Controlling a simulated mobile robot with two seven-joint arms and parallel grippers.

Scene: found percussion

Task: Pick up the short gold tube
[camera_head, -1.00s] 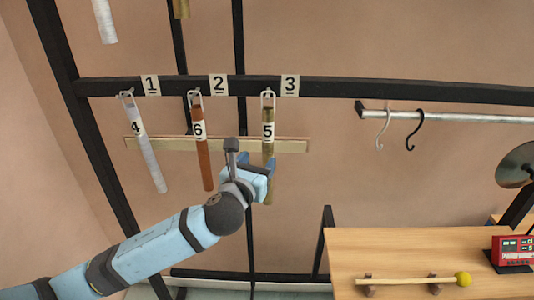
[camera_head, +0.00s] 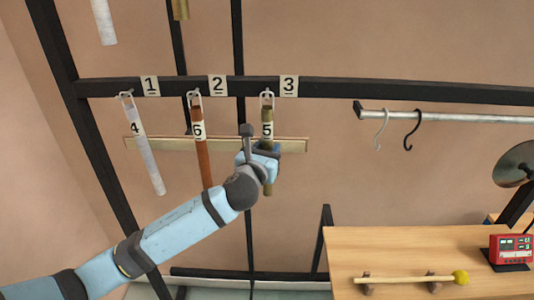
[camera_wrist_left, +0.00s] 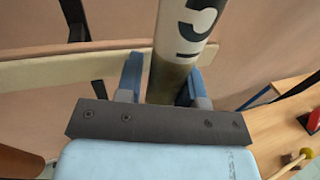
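The short gold tube (camera_head: 268,117), with a white label reading 5, hangs from a hook under the number 3 sign (camera_head: 289,83). It also shows in the left wrist view (camera_wrist_left: 172,72), running up between the fingers. My left gripper (camera_head: 268,153) is at the tube's middle, just below the label, and hides part of it; the tube's lower end shows beneath. In the left wrist view the fingers of my left gripper (camera_wrist_left: 163,80) stand on both sides of the tube, seemingly with narrow gaps, so it looks open around it. My right gripper is not in view.
A copper tube (camera_head: 202,160) labelled 6 and a silver tube (camera_head: 148,160) labelled 4 hang to the left. A pale wooden bar (camera_head: 290,145) crosses behind the tubes. A table (camera_head: 400,245) with a yellow-headed mallet (camera_head: 405,280) stands at lower right.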

